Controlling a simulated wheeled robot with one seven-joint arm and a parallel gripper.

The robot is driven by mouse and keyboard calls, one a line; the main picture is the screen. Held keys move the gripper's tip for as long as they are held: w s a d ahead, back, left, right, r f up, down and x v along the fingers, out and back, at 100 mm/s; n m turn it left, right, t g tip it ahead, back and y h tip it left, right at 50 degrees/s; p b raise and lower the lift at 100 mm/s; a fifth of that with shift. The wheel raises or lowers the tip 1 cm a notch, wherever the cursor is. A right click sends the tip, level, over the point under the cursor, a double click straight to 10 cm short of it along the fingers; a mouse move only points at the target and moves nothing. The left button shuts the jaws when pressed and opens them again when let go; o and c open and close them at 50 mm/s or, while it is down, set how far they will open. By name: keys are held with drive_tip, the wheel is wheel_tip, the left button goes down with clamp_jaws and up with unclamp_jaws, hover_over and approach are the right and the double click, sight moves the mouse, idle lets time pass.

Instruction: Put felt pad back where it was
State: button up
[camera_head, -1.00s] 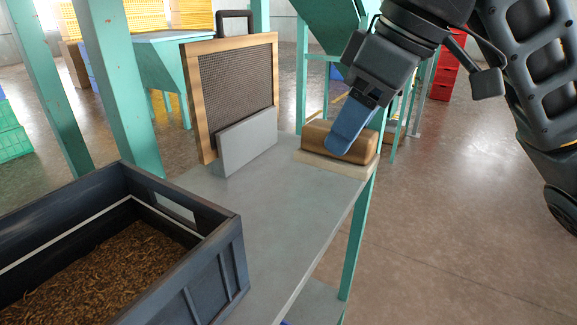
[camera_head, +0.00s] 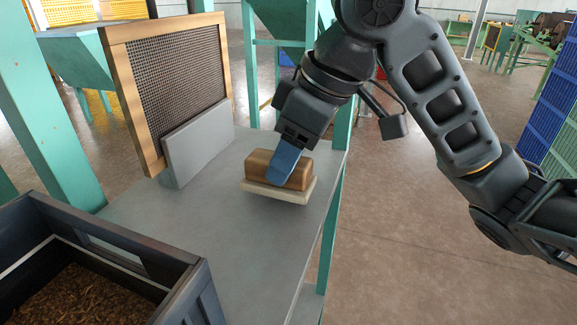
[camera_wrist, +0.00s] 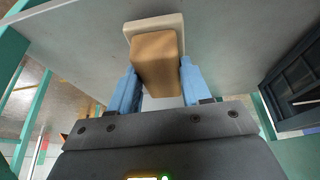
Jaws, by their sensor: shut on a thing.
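The felt pad is a brown wooden block (camera_head: 297,171) on a pale cream felt base (camera_head: 285,193), over the far right part of the grey table (camera_head: 215,232). My gripper (camera_head: 277,178) is shut on the wooden block from above, its blue fingers on either side. The wrist view shows the block (camera_wrist: 156,62) between both fingers, with the cream base (camera_wrist: 150,24) beyond it. The pad looks slightly tilted and seems just above the tabletop; I cannot tell whether its base touches.
A wood-framed mesh screen (camera_head: 180,75) stands in a grey holder (camera_head: 200,140) left of the pad. A dark crate (camera_head: 120,255) of brown material sits at the front left. Green posts (camera_head: 75,150) rise beside the table. Tabletop between crate and pad is clear.

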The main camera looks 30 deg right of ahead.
drive_tip(key=shift+f, duration=0.85)
drive_tip(key=o, duration=1)
drive_tip(key=shift+o, duration=0.2)
drive_tip(key=p+v, duration=0.2)
drive_tip(key=v, duration=1)
